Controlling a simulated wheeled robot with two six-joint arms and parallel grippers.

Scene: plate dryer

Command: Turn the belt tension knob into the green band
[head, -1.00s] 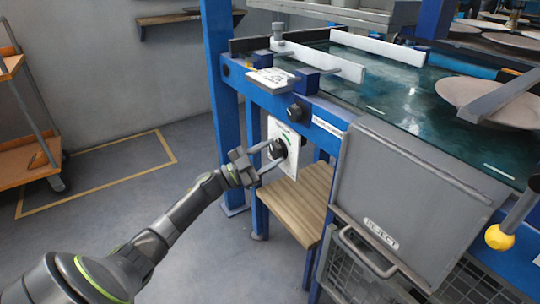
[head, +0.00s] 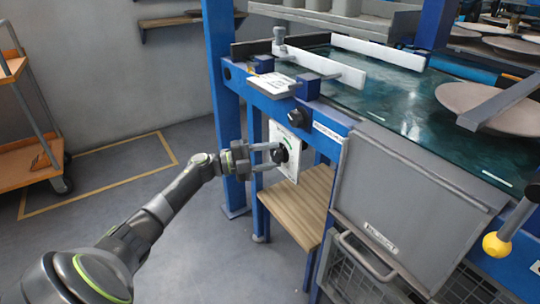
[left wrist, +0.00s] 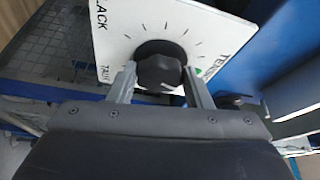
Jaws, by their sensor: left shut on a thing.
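The belt tension knob (head: 280,153) is a black round knob on a white dial plate (head: 290,133) below the blue machine frame. In the left wrist view the ribbed knob (left wrist: 160,66) sits between the two fingers of my left gripper (left wrist: 159,88), which is shut on it. The dial plate (left wrist: 123,30) carries tick marks and partly covered lettering. A small piece of the green band (left wrist: 199,70) shows right of the knob, beside the right finger; the rest is hidden. A pale mark shows on the knob's lower edge. My right gripper is out of view.
A second black knob (head: 297,116) sits on the frame above.

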